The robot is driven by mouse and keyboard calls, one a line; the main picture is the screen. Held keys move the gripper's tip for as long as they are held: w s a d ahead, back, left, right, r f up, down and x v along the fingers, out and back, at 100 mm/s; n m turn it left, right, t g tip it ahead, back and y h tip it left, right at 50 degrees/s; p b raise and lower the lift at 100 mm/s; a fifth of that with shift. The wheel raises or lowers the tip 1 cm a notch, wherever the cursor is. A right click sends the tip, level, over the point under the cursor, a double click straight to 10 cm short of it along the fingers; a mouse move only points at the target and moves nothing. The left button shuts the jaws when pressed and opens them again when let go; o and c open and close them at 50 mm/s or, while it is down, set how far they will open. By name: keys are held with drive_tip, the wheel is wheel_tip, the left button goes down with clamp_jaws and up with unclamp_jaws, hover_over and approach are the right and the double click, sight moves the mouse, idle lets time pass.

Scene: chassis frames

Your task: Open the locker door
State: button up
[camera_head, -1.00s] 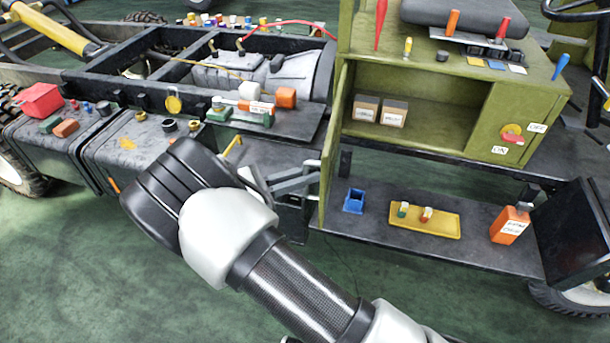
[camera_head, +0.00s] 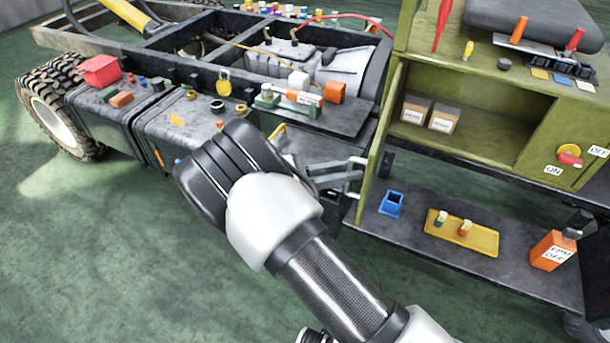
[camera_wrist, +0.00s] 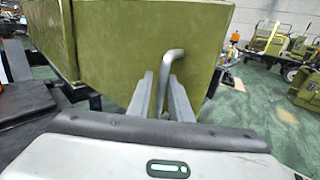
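The green locker (camera_head: 465,105) stands at the right, with its front open and its inside in view. Its door (camera_head: 375,150) is swung out to the left of the opening and shows nearly edge-on. In the wrist view the door's green face (camera_wrist: 120,45) fills the upper middle, with a bent silver handle (camera_wrist: 172,58) on it. My gripper (camera_wrist: 161,90) has one finger on each side of the handle, close against it. In the head view my gripper (camera_head: 362,170) is at the door's left side; the handle is hard to make out there.
Two small boxes (camera_head: 430,114) stand inside the locker. A dark vehicle frame (camera_head: 190,55) with loose parts lies left. Green floor (camera_head: 90,250) is clear at lower left.

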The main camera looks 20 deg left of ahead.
drive_tip(key=v, duration=1.7)
drive_tip(key=shift+b, duration=0.4)
drive_tip(key=shift+a, duration=0.15)
